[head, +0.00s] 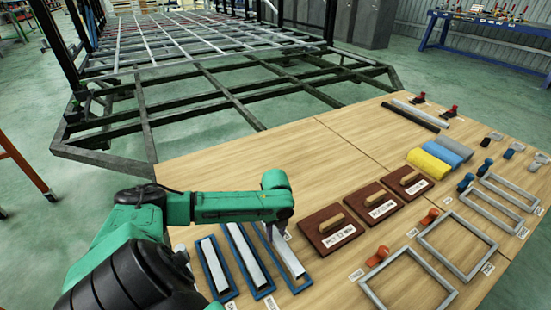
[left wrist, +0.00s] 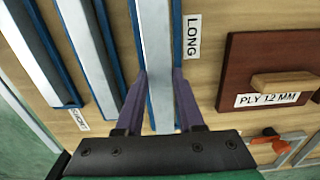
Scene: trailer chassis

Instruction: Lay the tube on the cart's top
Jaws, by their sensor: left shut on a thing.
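My left gripper (head: 281,229) is shut on a silver tube (head: 289,261) that lies in the rightmost blue-edged holder (head: 297,290). In the left wrist view, the two purple fingers (left wrist: 159,76) are on either side of the tube (left wrist: 155,35), beside a label reading LONG (left wrist: 193,36). The tube appears to be still down at its holder; any gap under it cannot be told. My arm hides part of the tube's far end in the head view. I cannot tell which surface is the cart's top. My right gripper is out of view.
Two more holders with tubes (head: 214,265) lie left on the wooden surface (head: 230,165). Wooden-handled plywood blocks (head: 333,231), grey frames (head: 408,282), coloured rolls (head: 430,168) and dark and silver bars (head: 410,116) lie right. The dark trailer frame (head: 200,110) stands behind. The surface's far left is clear.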

